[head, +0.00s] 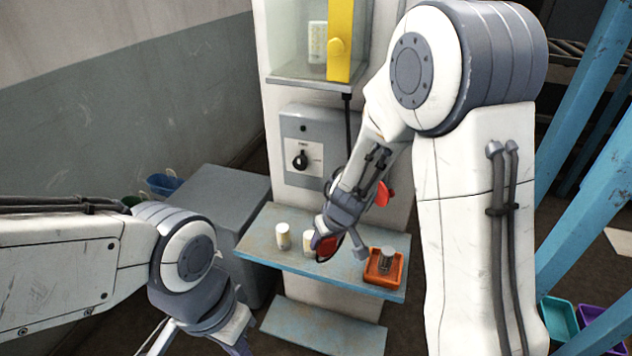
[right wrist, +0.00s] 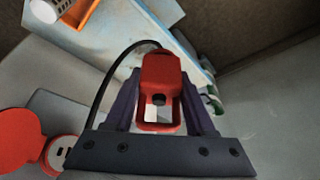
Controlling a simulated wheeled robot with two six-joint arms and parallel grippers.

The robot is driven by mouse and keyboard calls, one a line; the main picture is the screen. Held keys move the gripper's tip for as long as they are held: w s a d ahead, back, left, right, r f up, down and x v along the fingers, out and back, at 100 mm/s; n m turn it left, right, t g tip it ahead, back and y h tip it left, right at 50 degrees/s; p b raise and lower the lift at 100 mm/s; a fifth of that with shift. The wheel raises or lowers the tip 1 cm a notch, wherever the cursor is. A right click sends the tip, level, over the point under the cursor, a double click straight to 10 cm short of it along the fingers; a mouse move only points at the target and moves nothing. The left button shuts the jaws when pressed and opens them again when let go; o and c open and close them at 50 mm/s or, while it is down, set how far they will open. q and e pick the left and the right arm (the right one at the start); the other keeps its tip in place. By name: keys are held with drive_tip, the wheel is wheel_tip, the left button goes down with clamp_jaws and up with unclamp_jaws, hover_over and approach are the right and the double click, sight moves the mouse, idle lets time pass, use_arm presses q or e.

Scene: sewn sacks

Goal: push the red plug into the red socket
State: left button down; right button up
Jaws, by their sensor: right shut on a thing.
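The red plug (right wrist: 160,72) sits between the two fingers of my right gripper (right wrist: 160,100) in the right wrist view, with a black cable curving away from it. In the head view the red plug (head: 327,248) shows at my right gripper (head: 325,235), above the blue shelf. The red socket (right wrist: 60,150) is at the lower left of the right wrist view, with its round red lid (right wrist: 20,140) swung open beside it. Plug and socket are apart. In the head view the red lid (head: 388,193) shows partly behind my right arm. My left gripper (head: 205,335) is cut off at the bottom edge.
The blue shelf (head: 262,252) holds white cylinders (head: 283,235) and an orange tray (head: 385,280) with a grey cylinder in it. A grey switch box (head: 303,135) with a black knob is on the column above. A grey cabinet (head: 215,195) stands left; blue posts (head: 590,190) stand right.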

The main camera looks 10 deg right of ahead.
drive_tip(key=s+a+f+m+h, duration=0.1)
drive_tip(key=s+a+f+m, duration=0.1)
drive_tip(key=a+f, duration=0.3)
drive_tip(key=shift+a, duration=1.1)
drive_tip(key=shift+s, duration=0.1)
